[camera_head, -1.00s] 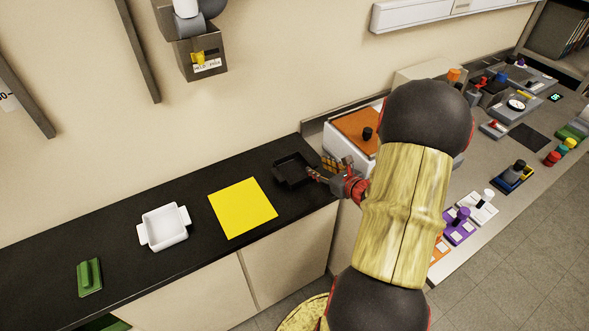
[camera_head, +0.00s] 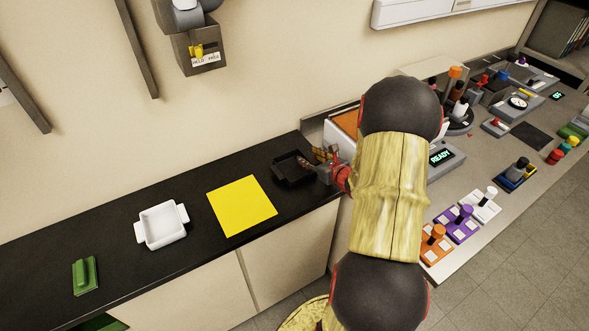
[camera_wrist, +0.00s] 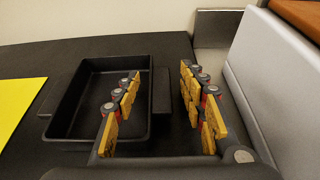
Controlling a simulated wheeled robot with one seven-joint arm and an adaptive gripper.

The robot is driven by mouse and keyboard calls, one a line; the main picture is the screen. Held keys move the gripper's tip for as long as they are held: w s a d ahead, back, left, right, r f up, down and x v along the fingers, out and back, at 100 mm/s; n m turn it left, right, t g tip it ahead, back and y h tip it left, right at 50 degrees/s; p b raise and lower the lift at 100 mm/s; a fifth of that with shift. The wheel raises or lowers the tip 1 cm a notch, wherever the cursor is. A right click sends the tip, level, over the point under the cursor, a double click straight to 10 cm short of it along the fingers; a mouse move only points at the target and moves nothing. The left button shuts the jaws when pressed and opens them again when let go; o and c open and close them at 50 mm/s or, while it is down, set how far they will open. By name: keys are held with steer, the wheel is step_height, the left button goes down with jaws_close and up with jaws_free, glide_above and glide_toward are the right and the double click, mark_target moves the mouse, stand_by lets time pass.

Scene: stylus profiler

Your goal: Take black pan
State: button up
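The black pan (camera_head: 287,172) sits on the black counter, right of the yellow square, in the head view. In the wrist view the pan (camera_wrist: 88,118) is a shallow rectangular tray with a tab handle (camera_wrist: 160,92) on its right side. My gripper (camera_wrist: 160,78) is open around that side. Its left finger is over the pan's inside and its right finger is beyond the handle. No gap or contact between fingers and pan can be made out. In the head view my gripper (camera_head: 314,164) is at the pan's right end, partly hidden by my arm.
A yellow square (camera_head: 242,205), a white dish (camera_head: 161,224) and a green block (camera_head: 85,276) lie along the counter to the left. A white machine with an orange top (camera_head: 346,122) stands close right of the pan. The wall is behind.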

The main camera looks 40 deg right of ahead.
steer(key=shift+c, duration=1.2)
steer(key=c, duration=0.8)
jaws_close()
steer(key=shift+r, duration=0.15)
steer(key=shift+r, duration=0.3)
steer(key=r, duration=0.1)
steer(key=r+p, duration=0.2)
steer(key=shift+s+d+r, duration=0.3)
steer(key=shift+s, duration=0.1)
steer(key=s+d+r+p, duration=0.3)
steer(key=s+d+r, duration=0.3)
steer(key=s, duration=0.5)
step_height(320, 180, up, 2)
steer(key=shift+s+d+r, duration=0.15)
steer(key=shift+d+r, duration=0.1)
steer(key=shift+d, duration=0.05)
